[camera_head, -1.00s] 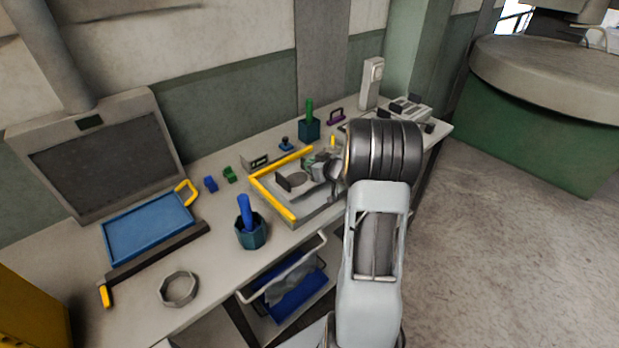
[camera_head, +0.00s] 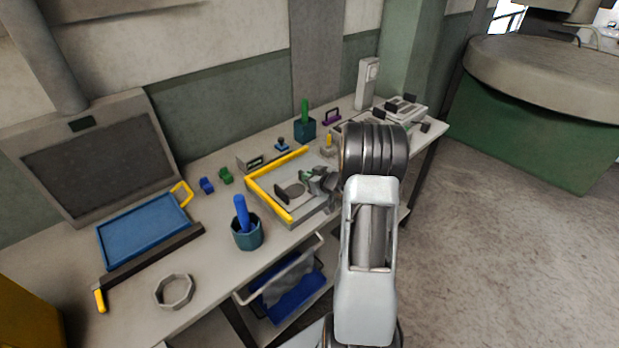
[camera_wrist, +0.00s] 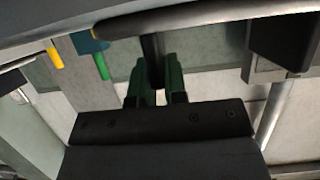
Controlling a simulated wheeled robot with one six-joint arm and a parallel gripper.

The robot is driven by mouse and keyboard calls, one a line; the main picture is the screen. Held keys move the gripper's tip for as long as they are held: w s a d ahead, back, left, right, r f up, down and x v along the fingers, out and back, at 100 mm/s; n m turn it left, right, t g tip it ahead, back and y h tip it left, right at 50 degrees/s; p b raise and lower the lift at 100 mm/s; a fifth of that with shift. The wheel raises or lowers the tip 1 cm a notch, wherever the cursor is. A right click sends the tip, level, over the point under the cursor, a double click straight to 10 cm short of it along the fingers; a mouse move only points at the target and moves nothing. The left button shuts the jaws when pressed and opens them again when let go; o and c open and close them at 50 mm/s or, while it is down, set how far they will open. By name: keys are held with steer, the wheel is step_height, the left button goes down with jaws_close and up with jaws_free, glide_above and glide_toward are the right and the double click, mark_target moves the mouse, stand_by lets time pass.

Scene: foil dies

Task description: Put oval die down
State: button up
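My gripper (camera_wrist: 157,88) has green fingers. In the wrist view they stand close on both sides of the dark handle (camera_wrist: 153,50) of what looks like the oval die, with a wide dark rounded edge (camera_wrist: 205,15) beyond it. In the head view my gripper (camera_head: 309,177) is low over the right part of the yellow-edged tray (camera_head: 266,203). A grey oval shape (camera_head: 296,188) and a dark upright piece (camera_head: 281,194) show in the tray, just left of my gripper. I cannot tell whether the die touches the tray floor. My wrist hides the tray's right side.
A blue-green cup with a blue stick (camera_head: 247,236) stands in front of the tray. A cup with a green stick (camera_head: 305,131) and a purple handle (camera_head: 331,117) are behind.

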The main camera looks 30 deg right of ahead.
steer(key=o, duration=0.4)
steer(key=shift+o, duration=0.2)
steer(key=shift+r, duration=0.1)
steer(key=shift+s+r, duration=0.1)
steer(key=shift+r, duration=0.05)
steer(key=v, duration=1.1)
steer(key=a+r+m+g+h, duration=0.25)
steer(key=a+r+h, duration=0.35)
steer(key=r, duration=0.3)
steer(key=s+a+g+y, duration=0.3)
steer(key=s+a+g, duration=0.4)
steer(key=s+a, duration=0.7)
steer(key=a, duration=0.3)
steer(key=shift+s+a+y, duration=0.2)
steer(key=shift+s+y, duration=0.1)
